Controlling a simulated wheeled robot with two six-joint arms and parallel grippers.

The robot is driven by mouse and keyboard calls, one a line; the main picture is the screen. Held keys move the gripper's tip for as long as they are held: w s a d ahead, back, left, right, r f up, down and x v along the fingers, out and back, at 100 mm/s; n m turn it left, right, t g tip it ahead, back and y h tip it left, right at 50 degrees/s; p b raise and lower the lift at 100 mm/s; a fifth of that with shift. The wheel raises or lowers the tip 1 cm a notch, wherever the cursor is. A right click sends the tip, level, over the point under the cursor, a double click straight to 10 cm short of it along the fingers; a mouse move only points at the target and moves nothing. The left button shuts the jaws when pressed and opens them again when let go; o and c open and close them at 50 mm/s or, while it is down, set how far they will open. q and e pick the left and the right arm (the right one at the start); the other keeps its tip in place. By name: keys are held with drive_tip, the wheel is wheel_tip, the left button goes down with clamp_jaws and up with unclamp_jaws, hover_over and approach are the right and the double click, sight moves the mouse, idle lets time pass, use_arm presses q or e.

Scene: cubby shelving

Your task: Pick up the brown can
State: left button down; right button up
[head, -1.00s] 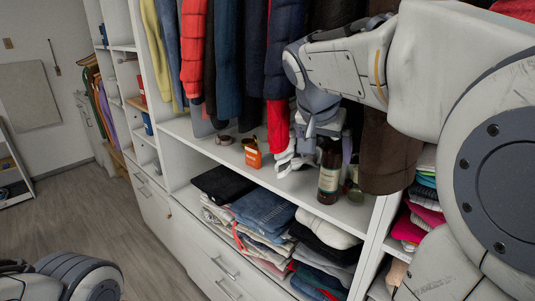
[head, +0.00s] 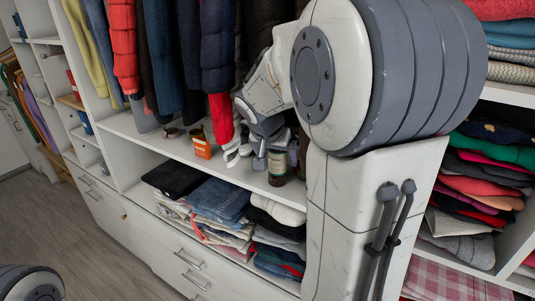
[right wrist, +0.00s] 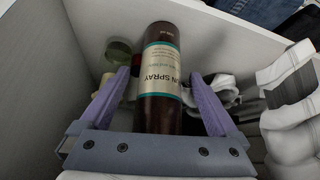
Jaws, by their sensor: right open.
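The brown can (head: 277,170), with a cream and teal label, stands on the shelf. In the right wrist view the can (right wrist: 160,85) is upright between the two purple fingers of my right gripper (right wrist: 158,75). The fingers are open, with a visible gap on each side of the can. In the head view my right gripper (head: 277,150) hides the can's upper part. My left gripper is out of view.
A green-lidded jar (right wrist: 118,50) stands behind the can. Hanging clothes (head: 187,60) are above. Folded jeans (head: 220,198) lie on the shelf below.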

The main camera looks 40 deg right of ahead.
drive_tip(key=shift+r, duration=0.1)
clamp_jaws()
